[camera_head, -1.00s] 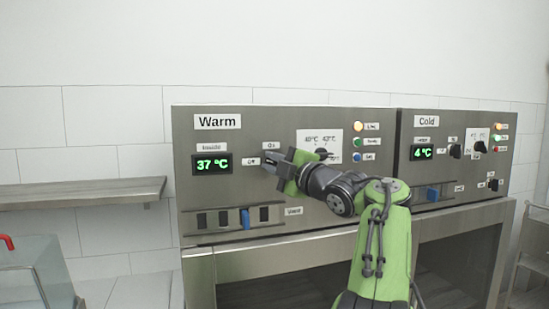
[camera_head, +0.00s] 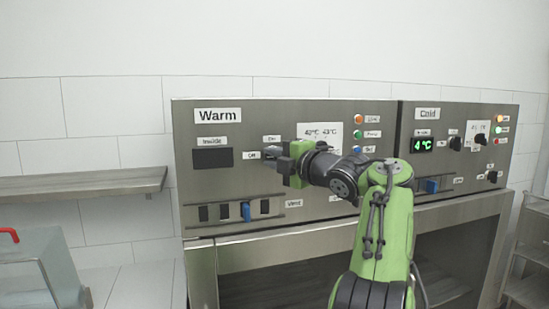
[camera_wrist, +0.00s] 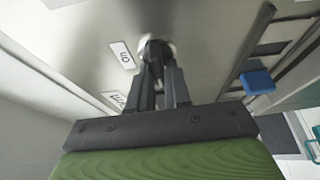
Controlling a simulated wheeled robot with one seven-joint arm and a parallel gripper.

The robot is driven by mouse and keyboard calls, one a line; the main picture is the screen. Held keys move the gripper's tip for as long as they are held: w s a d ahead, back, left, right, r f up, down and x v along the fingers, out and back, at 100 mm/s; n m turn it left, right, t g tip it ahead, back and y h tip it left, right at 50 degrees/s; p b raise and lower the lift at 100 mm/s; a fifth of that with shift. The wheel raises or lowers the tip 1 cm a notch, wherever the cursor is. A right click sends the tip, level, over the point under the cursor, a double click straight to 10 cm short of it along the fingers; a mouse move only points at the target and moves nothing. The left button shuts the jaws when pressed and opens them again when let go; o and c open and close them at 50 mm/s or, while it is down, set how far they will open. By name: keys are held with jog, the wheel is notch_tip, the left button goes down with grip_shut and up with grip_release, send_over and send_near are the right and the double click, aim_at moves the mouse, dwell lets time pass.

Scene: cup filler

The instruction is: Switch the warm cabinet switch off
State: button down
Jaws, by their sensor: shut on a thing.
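The warm cabinet panel (camera_head: 350,112) fills the middle of the head view, under its "Warm" label (camera_head: 218,115). Its temperature display (camera_head: 212,158) is dark. My gripper (camera_head: 270,155) is at the panel, just right of the "Off" label (camera_head: 252,155). In the wrist view, my gripper (camera_wrist: 158,80) is shut on the dark warm cabinet switch (camera_wrist: 156,50), which sits on a round pale base. The fingers hide much of the switch. One small label (camera_wrist: 122,55) is beside it and another (camera_wrist: 113,98) is lower left.
A vent slider with a blue knob (camera_head: 247,212) is below the gripper; the knob also shows in the wrist view (camera_wrist: 257,82). The cold cabinet panel (camera_head: 460,115) to the right has a lit 4 °C display (camera_head: 423,145). A shelf (camera_head: 80,184) is at left.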

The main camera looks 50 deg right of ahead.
jog(key=c, duration=1.2)
grip_release()
jog(key=shift+o, duration=0.2)
jog(key=s+a+b, duration=0.1)
jog(key=s+b, duration=0.1)
jog(key=s, duration=1.3)
jog(key=shift+s+a, duration=0.3)
jog(key=shift+a, duration=0.1)
